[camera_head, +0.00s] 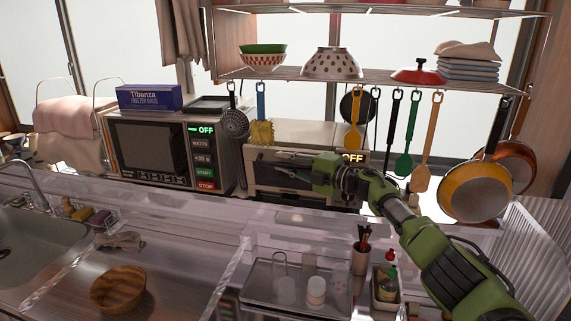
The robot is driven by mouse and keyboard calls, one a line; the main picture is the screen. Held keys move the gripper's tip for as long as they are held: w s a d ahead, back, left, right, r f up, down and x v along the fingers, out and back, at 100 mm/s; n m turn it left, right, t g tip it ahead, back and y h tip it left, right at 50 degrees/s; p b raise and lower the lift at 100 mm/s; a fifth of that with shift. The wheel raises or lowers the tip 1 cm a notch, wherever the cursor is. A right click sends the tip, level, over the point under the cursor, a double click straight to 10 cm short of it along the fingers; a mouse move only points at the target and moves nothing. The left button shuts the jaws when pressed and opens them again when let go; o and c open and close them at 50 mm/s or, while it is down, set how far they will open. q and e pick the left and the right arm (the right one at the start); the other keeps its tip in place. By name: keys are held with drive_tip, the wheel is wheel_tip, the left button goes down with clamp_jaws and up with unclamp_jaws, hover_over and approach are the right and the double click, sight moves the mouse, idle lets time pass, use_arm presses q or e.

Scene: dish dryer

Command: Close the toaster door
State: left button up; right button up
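The toaster (300,130) is a pale, boxy oven on the back counter, right of the microwave, with an orange OFF display at its upper right. Its dark front door (268,178) is partly hidden behind my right gripper. I cannot tell how far the door stands open. My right gripper (280,164) reaches in from the right on a green arm and is in front of the toaster's front. Its dark fingers point left and look spread apart, with nothing seen between them. I cannot tell whether they touch the door. My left gripper is not in view.
A microwave (150,148) carrying a blue freezer-bag box (149,97) stands left of the toaster. Utensils and pans (475,192) hang from the shelf above and right.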

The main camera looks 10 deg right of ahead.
drive_tip(key=shift+s+d+f, duration=0.15)
drive_tip(key=shift+s+d, duration=0.4)
drive_tip(key=shift+d, duration=0.15)
drive_tip(key=v, duration=1)
drive_tip(key=shift+s, duration=0.15)
drive_tip(key=r+v, duration=0.2)
drive_tip(key=v, duration=1.4)
drive_tip(key=shift+w+d+r, duration=0.15)
drive_tip(key=shift+w+r, duration=0.05)
drive_tip(key=shift+w, duration=0.1)
idle(0.4)
